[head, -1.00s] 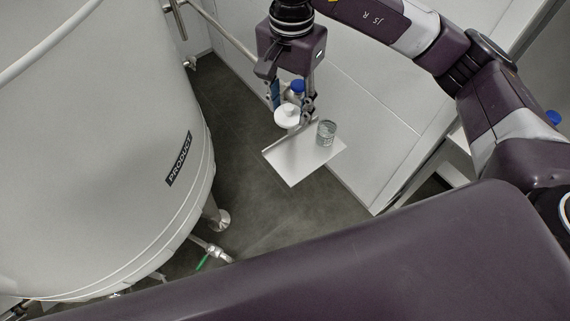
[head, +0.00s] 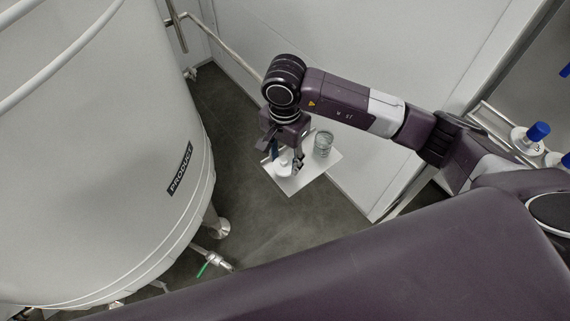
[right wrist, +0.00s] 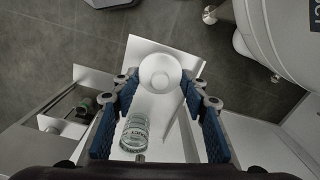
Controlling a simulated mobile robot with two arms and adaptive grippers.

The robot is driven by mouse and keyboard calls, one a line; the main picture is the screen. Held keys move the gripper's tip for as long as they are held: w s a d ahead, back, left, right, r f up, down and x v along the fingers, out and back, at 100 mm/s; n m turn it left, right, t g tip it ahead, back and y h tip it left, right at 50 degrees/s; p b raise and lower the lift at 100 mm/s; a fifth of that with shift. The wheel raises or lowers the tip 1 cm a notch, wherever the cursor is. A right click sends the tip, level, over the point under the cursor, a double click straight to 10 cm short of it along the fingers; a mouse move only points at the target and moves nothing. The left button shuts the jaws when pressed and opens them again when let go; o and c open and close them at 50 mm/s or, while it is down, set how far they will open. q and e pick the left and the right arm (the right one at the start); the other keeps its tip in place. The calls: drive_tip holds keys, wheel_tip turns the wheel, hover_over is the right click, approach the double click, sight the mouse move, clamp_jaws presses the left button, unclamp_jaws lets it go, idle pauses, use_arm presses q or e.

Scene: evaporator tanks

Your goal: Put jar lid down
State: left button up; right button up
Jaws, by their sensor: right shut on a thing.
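The jar lid (head: 284,168) is a round white piece with a raised knob. My right gripper (head: 286,160) is shut on it, low over a small white shelf plate (head: 318,171). In the right wrist view, the lid (right wrist: 160,72) sits between the blue-padded fingers of my right gripper (right wrist: 161,84). I cannot tell whether the lid touches the plate. An open glass jar (head: 323,144) stands on the plate to the right of the lid; it also shows in the right wrist view (right wrist: 135,132). My left gripper is not in view.
A large white tank (head: 90,180) marked PRODUCT stands on the left. A white wall panel (head: 390,60) rises behind the plate. Blue-capped bottles (head: 537,131) stand at the far right. Dark floor (head: 255,220) lies open between tank and plate.

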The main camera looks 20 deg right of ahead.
sight(285, 168)
wheel_tip(285, 168, down, 4)
drive_tip(key=shift+f+p, duration=0.1)
drive_tip(key=shift+p, duration=0.25)
drive_tip(key=shift+f, duration=0.15)
drive_tip(key=o, duration=0.8)
